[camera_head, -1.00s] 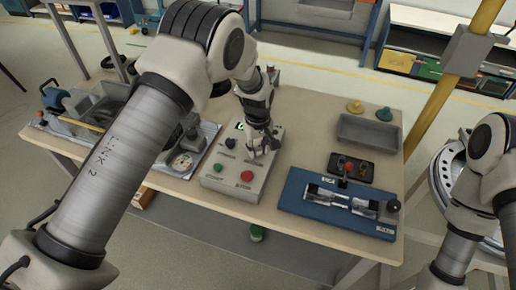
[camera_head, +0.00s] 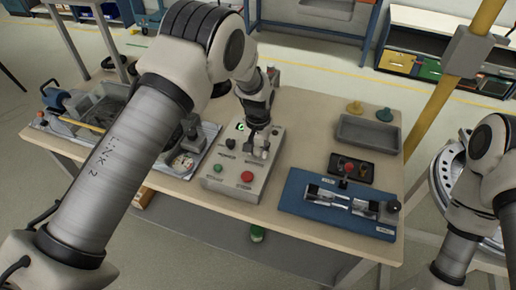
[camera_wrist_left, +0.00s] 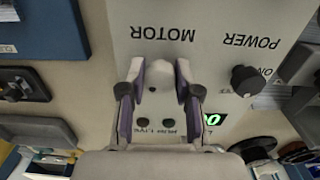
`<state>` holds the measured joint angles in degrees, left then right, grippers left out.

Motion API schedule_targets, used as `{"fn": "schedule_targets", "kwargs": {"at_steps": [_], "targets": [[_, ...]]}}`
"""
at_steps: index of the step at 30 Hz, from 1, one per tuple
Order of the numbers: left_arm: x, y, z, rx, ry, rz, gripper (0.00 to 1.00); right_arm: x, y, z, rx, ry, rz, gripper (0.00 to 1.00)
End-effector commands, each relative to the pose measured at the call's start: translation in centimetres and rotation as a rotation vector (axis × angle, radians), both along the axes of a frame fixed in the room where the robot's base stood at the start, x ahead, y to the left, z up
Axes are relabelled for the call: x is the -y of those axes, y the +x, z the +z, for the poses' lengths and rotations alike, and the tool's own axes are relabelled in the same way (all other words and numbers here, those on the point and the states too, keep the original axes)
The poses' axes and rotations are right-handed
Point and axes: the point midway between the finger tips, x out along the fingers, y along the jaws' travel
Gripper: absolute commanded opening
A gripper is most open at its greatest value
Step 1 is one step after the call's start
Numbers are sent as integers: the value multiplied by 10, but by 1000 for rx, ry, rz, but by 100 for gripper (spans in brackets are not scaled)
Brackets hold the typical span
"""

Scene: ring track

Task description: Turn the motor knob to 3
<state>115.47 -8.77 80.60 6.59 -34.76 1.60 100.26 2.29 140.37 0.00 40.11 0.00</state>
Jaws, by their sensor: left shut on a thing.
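The grey control box (camera_head: 212,183) stands on the table with a black power knob (camera_head: 231,145), a green button (camera_head: 218,168) and a red button (camera_head: 247,176). In the left wrist view the pale motor knob (camera_wrist_left: 160,74) sits by the upside-down MOTOR label, between the fingers of my left gripper (camera_wrist_left: 159,80). My left gripper, also in the head view (camera_head: 257,145), points down and is shut on the motor knob. A green display (camera_wrist_left: 212,119) seems to show 0. My right arm is at the right edge, its gripper out of view.
A machine with a gauge (camera_head: 183,163) stands left of the box.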

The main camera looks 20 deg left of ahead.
Motion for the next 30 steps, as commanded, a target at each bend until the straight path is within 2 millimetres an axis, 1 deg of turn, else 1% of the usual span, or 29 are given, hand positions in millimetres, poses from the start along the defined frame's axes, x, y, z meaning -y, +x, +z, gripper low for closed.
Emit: {"fn": "schedule_targets", "kwargs": {"at_steps": [1,17,18,19,28,30], "targets": [[0,-4,-4,-11,0,-11,0,0,0,-1,0,0,0,40],[0,-3,-4,-10,0,-35,0,0,0,0,0,0,0,40],[0,-3,-4,-10,0,-34,46,0,0,0,0,0,0,40],[0,-3,-4,-9,0,-34,57,0,0,0,0,0,0,40],[0,-1,-1,-3,0,-34,58,0,0,0,0,0,0,40],[0,0,3,-1,0,-34,58,0,0,0,0,0,0,40]]}}
